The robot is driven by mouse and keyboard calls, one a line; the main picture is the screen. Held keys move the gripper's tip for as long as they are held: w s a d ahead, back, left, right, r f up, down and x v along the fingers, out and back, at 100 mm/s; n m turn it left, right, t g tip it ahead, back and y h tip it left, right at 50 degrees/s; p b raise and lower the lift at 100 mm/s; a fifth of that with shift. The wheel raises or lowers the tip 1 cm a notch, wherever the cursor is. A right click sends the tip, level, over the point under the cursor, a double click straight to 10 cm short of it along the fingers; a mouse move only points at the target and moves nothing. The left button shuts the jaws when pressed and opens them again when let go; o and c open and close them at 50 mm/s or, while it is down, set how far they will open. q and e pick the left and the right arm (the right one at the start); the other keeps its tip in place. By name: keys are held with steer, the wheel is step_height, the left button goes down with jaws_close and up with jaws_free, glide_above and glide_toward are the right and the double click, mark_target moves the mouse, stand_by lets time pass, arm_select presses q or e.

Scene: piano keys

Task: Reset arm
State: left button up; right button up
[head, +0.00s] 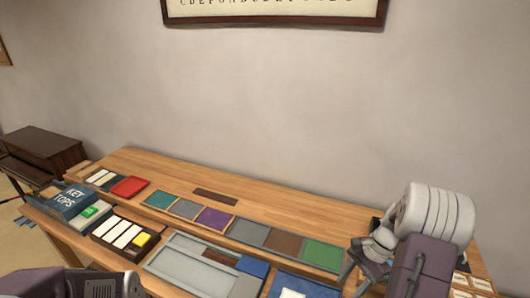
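My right arm comes in at the right, bent over the right end of the wooden table (290,194). Its gripper (355,268) points down to the left near the green panel, and I cannot make out whether its fingers are apart or hold anything. Part of my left arm shows at the bottom left edge, in front of the table. Its gripper is out of the picture.
A blue "KEY TOPS" box (68,200), a dark tray with white and yellow pieces (148,252) and a red pad (129,187) lie at the left. Several coloured panels, including a purple one (214,218) and a green one (323,254), run across the middle. A grey tray (190,263) lies in front.

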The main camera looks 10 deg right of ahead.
steer(key=w+a+r+n+h, duration=0.1)
steer(key=a+r+n, duration=0.15)
steer(key=a, duration=0.35)
steer(key=a+r+n+h, duration=0.1)
steer(key=a+r+n, duration=0.1)
steer(key=a+n, duration=0.3)
steer(key=s+a+f+n+t+h, duration=0.1)
steer(key=s+a+n, duration=0.3)
steer(key=n, duration=0.4)
steer(key=shift+s+f+t+h, duration=0.2)
steer(key=shift+s+t+h, duration=0.3)
steer(key=shift+h, duration=0.1)
